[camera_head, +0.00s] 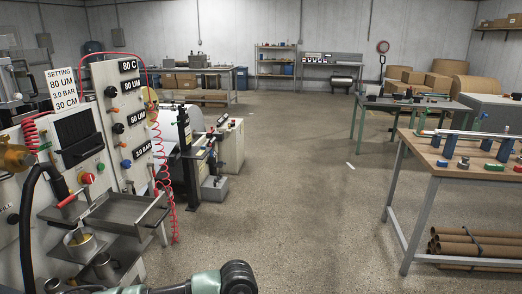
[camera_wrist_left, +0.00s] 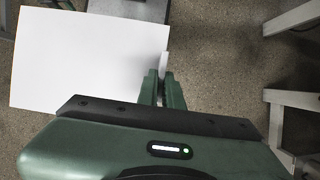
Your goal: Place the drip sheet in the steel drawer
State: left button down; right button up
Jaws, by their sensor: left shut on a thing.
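The drip sheet (camera_wrist_left: 85,60) is a flat white rectangle in the left wrist view, filling the upper left. My left gripper (camera_wrist_left: 164,78) is shut on its right edge and holds it above the speckled floor. In the head view the sheet and both grippers are out of sight; only a green arm link of mine shows at the bottom. A steel drawer or tray (camera_head: 112,212) with low walls stands out from the front of the coating machine at the left. A grey metal surface (camera_wrist_left: 133,9) shows beyond the sheet in the wrist view; I cannot tell whether it is the drawer.
The coating machine's panel (camera_head: 130,105) with knobs and red hoses rises behind the drawer. Metal cups (camera_head: 82,245) are below it. A wooden-topped workbench (camera_head: 455,160) with tools stands at the right, brown rolls (camera_head: 475,245) beneath.

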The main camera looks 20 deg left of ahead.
aim_at(116, 212)
jog(key=i+j+u, duration=0.2)
jog(key=i+u, duration=0.15)
jog(key=i, duration=0.15)
jog(key=i+u, duration=0.35)
jog(key=i, duration=0.15)
jog(key=i+u, duration=0.3)
jog(key=i, duration=0.2)
jog(key=i+l+u, duration=0.1)
jog(key=i+u, duration=0.35)
jog(key=i+l+u, duration=0.25)
jog(key=i+u, duration=0.2)
jog(key=i+l+u, duration=0.7)
jog(key=l+u, duration=0.2)
